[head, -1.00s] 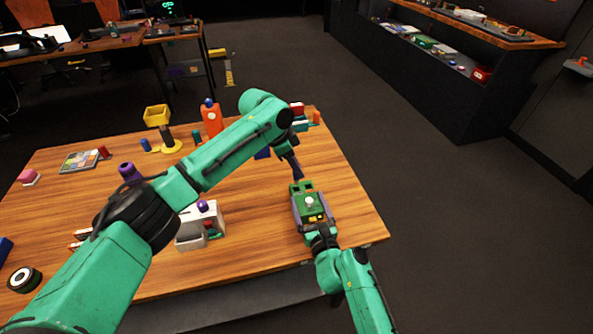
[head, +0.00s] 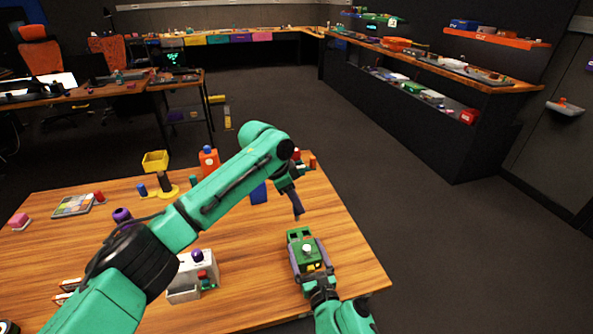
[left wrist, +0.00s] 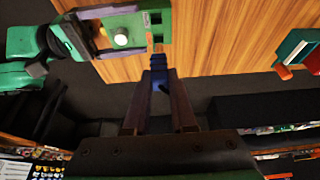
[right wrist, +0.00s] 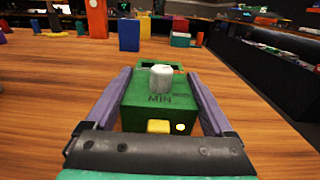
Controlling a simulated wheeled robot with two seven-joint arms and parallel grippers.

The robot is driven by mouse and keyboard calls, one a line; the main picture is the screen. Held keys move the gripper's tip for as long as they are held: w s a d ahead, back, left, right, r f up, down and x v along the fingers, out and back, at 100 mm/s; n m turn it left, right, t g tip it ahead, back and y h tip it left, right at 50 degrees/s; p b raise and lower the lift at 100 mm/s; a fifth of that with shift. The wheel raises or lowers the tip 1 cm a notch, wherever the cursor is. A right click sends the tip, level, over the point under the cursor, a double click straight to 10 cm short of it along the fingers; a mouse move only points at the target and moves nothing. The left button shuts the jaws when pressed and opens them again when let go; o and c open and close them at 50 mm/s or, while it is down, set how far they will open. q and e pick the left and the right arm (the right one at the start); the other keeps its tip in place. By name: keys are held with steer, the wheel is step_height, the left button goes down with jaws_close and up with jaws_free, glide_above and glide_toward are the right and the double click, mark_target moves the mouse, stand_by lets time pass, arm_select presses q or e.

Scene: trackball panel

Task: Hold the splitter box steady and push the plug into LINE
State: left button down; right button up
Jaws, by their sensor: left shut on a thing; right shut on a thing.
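The splitter box (head: 303,237) is green with a white knob on top. It sits near the table's right front edge. In the right wrist view the box (right wrist: 145,98) shows the knob, the marking MIN, a yellow button and a small lit spot. My right gripper (head: 308,264) is shut on it, with a purple finger along each side. My left gripper (head: 296,202) is above the table behind the box, apart from it. In the left wrist view it is shut on the blue plug (left wrist: 159,72), whose narrow tip points toward the box's end. The LINE label is not readable.
A white box with a purple knob (head: 197,272) stands left on the wooden table (head: 250,300). A blue block (head: 258,193), an orange bottle (head: 208,160) and a yellow stand (head: 165,192) are at the back. Bare wood surrounds the splitter box.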

steer(key=shift+d, duration=0.1)
arm_select(q)
steer(key=d, duration=0.2)
steer(key=shift+w+d+r, duration=0.25)
steer(key=shift+w+d, duration=0.15)
steer(key=shift+a+f, duration=0.1)
steer(key=shift+f, duration=0.05)
steer(key=shift+f, duration=2.8)
steer(key=shift+f, duration=1.55)
steer(key=c, duration=0.7)
jaws_free()
steer(key=shift+f, duration=0.1)
steer(key=shift+o, duration=0.2)
